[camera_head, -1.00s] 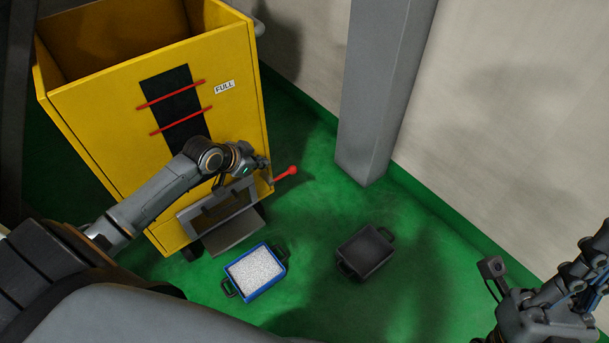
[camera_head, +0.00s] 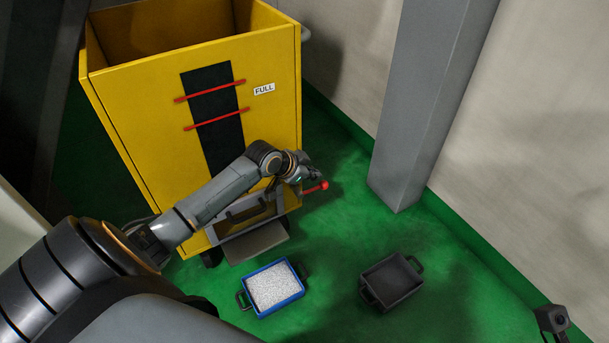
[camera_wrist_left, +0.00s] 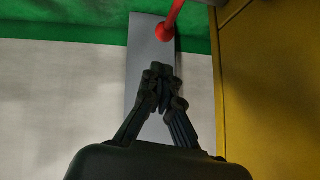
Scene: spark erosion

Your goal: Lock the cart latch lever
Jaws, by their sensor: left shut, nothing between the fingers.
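The yellow cart (camera_head: 150,110) stands at the upper left of the head view. Its red latch lever (camera_head: 322,186) sticks out at the lower right corner, ending in a round knob. The lever also shows at the top of the left wrist view (camera_wrist_left: 166,30). My left gripper (camera_head: 316,174) is close to the lever in the head view and partly covers its base. In the left wrist view its fingers (camera_wrist_left: 160,70) are together and empty, just below the knob in the picture. I cannot tell whether they touch it. My right gripper is out of view.
A blue tray of white granules (camera_head: 299,290) and a dark empty tray (camera_head: 368,292) lie on the green floor (camera_head: 345,240) in front of the cart. A grey pillar (camera_head: 425,100) stands to the right by the wall.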

